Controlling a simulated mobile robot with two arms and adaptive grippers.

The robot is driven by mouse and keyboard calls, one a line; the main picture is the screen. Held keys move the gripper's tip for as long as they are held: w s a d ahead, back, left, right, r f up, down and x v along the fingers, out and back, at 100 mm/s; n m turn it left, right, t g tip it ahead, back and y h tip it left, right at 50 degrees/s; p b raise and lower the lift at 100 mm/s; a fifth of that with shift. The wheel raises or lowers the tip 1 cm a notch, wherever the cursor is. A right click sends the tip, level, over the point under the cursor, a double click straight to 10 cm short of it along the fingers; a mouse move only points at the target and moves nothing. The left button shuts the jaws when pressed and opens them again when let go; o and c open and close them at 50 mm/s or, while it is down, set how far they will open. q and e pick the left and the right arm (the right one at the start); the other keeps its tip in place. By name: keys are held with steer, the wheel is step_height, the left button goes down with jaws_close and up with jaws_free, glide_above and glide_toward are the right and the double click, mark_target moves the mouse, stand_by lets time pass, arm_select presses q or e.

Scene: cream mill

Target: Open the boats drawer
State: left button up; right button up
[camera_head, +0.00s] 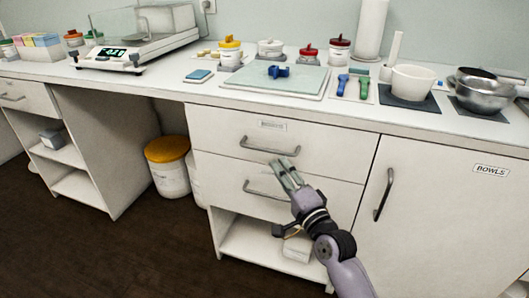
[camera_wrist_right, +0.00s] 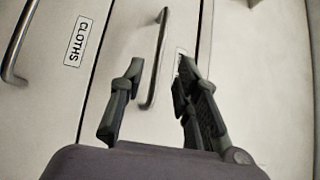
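The upper drawer (camera_head: 215,130) has a small label, too small to read, above its curved metal handle (camera_head: 270,148). It looks shut. The lower drawer (camera_head: 225,178) is also shut, and its label reads CLOTHS (camera_wrist_right: 77,40) in the wrist view. My right gripper (camera_head: 284,170) is in front of the drawers, just below the upper handle in the head view, and hides part of the lower drawer. In the right wrist view the gripper (camera_wrist_right: 160,80) is open, with the upper handle (camera_wrist_right: 158,50) lying ahead between its fingers. I cannot tell any contact. My left gripper is not in view.
A cabinet door labelled BOWLS (camera_head: 490,170) is to the right. A yellow-lidded bucket (camera_head: 168,165) stands left under the counter. The floor in front is clear.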

mark_target(265, 150)
steer(key=b+x, duration=0.1)
steer(key=x, duration=0.8)
steer(key=shift+w+a+b, duration=0.2)
steer(key=shift+w+b, duration=0.05)
steer(key=shift+b, duration=0.05)
steer(key=shift+c, duration=0.6)
jaws_close()
